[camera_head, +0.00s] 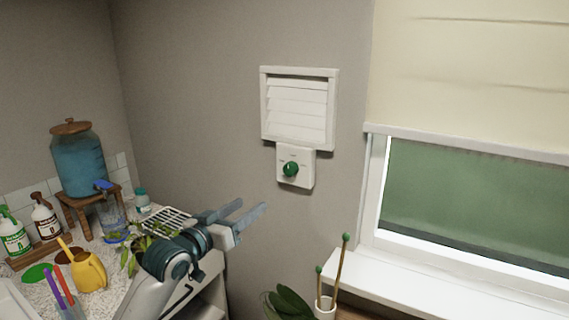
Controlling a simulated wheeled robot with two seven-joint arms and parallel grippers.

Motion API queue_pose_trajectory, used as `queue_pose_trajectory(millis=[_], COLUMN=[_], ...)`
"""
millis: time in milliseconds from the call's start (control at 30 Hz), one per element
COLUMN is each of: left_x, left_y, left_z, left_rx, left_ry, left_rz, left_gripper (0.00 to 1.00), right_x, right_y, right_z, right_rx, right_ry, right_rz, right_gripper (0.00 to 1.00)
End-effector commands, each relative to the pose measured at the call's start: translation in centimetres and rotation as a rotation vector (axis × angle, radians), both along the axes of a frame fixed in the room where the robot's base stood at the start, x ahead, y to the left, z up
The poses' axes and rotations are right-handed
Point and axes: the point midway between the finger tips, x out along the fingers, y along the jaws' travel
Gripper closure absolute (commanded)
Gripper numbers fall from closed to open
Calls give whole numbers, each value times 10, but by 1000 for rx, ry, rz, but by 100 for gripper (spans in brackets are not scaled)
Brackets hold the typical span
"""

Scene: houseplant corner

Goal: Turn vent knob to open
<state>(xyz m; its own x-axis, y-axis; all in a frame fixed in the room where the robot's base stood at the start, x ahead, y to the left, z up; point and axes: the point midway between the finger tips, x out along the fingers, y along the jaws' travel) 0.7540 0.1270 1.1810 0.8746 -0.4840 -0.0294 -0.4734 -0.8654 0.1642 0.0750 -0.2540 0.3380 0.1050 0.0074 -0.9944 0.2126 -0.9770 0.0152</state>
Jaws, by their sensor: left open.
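A green vent knob (290,169) sits on a small white plate (306,176) on the grey wall. Faint marks on the plate around the knob are too small to read. Directly above it is a white louvred vent (298,107) with slanted slats. My left gripper (245,213) is open and empty, below and to the left of the knob, apart from it. Its two fingers point up and to the right. My right gripper is not in view.
A counter at the left holds a blue dispenser (79,162) on a wooden stand, spray bottles (14,236), a yellow watering can (89,271) and a plant. A window sill (440,290) is at the lower right. The wall around the knob is clear.

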Motion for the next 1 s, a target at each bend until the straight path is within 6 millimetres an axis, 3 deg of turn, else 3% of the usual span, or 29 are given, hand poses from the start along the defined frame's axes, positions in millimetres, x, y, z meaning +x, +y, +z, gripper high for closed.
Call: queue_pose_trajectory(millis=[33,167,667,1000], left_x=[-2,-5,0,34], left_y=[-2,-5,-8,-28], left_z=[18,34,35,37], left_rx=[0,-3,-6,-6], left_ry=[-16,-31,-31,-30], left_rz=[-10,-23,-23,-22], left_gripper=[50,50,50,50], right_x=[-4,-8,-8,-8], right_y=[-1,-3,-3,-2], right_z=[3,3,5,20], right_rx=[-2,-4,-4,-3], right_ry=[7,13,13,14], right_rz=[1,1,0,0], right_gripper=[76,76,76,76])
